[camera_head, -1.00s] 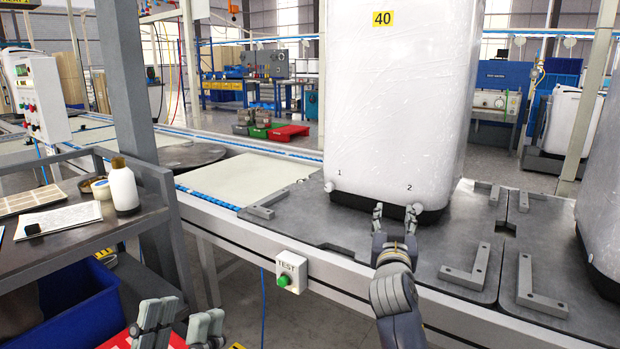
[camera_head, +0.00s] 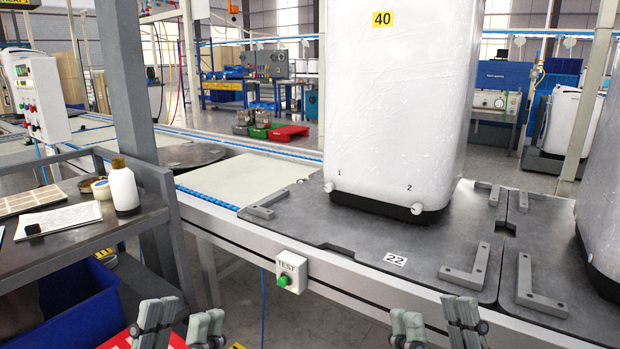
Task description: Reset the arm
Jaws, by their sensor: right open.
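My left gripper (camera_head: 180,326) shows at the bottom left, with two grey fingers apart and nothing between them. My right gripper (camera_head: 437,326) is at the bottom edge, right of centre, open and empty. It is in front of the conveyor line and clear of the tall white wrapped unit (camera_head: 396,100). That unit is marked 40 and stands upright on a dark plate (camera_head: 335,240). Two small knobs, marked 1 (camera_head: 329,187) and 2 (camera_head: 416,208), are at its base. Both wrists are cut off by the frame's lower edge.
A TEST box with a green button (camera_head: 284,281) is on the conveyor's front rail. A cart (camera_head: 75,245) at the left holds a white bottle (camera_head: 124,188) and papers. A blue bin (camera_head: 85,305) is below. Metal corner brackets (camera_head: 465,266) sit on the plate.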

